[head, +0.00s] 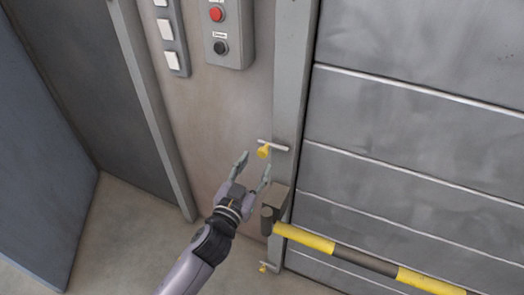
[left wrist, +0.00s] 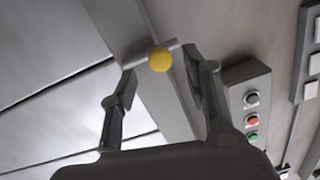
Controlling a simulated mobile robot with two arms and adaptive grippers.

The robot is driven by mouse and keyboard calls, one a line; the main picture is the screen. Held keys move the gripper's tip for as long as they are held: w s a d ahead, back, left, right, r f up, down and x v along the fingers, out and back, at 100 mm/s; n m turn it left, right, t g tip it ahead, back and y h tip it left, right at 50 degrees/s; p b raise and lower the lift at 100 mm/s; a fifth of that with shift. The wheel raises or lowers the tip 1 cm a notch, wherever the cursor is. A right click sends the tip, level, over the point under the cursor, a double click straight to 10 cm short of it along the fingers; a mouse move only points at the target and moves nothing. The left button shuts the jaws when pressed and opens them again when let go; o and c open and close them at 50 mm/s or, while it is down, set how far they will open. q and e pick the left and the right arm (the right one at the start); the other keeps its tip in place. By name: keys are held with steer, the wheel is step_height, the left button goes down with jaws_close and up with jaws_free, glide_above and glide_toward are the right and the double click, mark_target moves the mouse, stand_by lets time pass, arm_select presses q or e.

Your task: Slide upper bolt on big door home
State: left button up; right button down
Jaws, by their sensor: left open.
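The upper bolt (head: 273,146) is a thin light bar with a yellow knob (head: 264,152), mounted on the grey door post left of the big ribbed door (head: 420,125). My left gripper (head: 255,163) is open and empty just below and in front of the knob. In the left wrist view the knob (left wrist: 160,59) shows between the two spread fingers (left wrist: 158,64), and neither finger clearly touches it. The bar runs crosswise behind the knob. How far the bolt reaches into its seat cannot be told. My right gripper is out of view.
A yellow and black barrier bar (head: 305,238) runs from a grey bracket (head: 268,219) across the door, below my left gripper. A lower bolt with a yellow knob (head: 263,267) sits near the floor. A button box (head: 229,35) hangs above. Open floor (head: 130,235) lies left.

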mark_target(262, 155)
arm_select(q)
steer(key=x, duration=0.5)
steer(key=shift+w+d, duration=0.15)
steer(key=shift+w, duration=0.15)
steer(key=shift+c, duration=0.4)
jaws_close()
